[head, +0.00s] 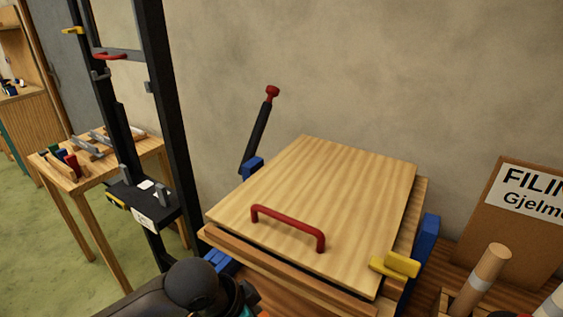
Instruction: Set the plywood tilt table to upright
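The plywood tilt table (340,185) is a pale board lying flat or nearly flat over a wooden frame (290,267) in the middle of the head view. A red bar handle (288,225) stands near its front edge. A yellow block, perhaps a latch (396,265), sits at its front right corner. A black rod with a red knob (271,92) rises behind its left side. Part of my dark arm shows at the bottom, left of the board's front edge. Its fingers are not visible. My other gripper is out of view.
A tall black frame (170,110) stands close on the left, with a small wooden table (100,165) of tools behind it. A bare wall is behind.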

